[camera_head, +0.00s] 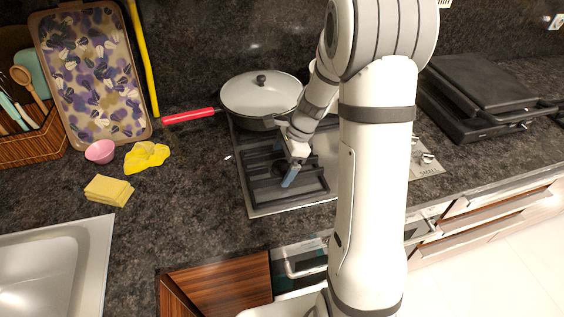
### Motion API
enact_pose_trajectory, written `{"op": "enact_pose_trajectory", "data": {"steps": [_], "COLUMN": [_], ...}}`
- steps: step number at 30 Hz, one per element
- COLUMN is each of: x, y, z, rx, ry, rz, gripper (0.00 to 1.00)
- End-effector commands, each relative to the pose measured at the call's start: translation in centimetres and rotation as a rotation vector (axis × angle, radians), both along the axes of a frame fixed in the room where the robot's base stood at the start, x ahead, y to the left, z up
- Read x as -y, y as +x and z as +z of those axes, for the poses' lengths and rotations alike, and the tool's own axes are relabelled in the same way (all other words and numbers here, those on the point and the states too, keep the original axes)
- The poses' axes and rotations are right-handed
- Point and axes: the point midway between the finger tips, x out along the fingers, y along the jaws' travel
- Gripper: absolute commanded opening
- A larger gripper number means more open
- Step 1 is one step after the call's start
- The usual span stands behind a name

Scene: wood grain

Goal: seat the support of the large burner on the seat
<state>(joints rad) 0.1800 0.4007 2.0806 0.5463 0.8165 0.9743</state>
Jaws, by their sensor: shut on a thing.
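The cooktop (264,209) is set in the dark stone counter, with black burner supports on its left half. A black support (262,191) lies at the front left of the cooktop, level as far as I can see. The seat beneath is hidden by the support and my gripper. My arm covers the cooktop's middle.
A lidded pan (262,97) with a red handle (189,116) stands at the cooktop's back left. Knobs (427,157) show at the right. A black grill (484,95) stands farther right.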

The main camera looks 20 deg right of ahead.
Motion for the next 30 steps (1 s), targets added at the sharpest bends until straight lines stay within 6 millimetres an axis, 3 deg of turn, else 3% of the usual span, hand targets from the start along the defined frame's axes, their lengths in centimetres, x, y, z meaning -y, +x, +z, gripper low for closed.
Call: {"op": "enact_pose_trajectory", "data": {"steps": [2,3,5,14,24,30], "x": [0.0,0.0,0.0,0.2,2.3,2.9], "y": [0.0,0.0,0.0,0.0,0.1,0.0], "z": [0.1,0.1,0.1,0.5,5.5,7.1], "rx": [0.001,0.001,0.001,0.001,0.003,0.001], "ry": [0.000,0.000,0.000,0.000,-0.001,0.000], "rz": [0.000,0.000,0.000,0.000,0.000,0.000], "gripper": [0.53,0.95,1.00,1.00,1.00,1.00]}}
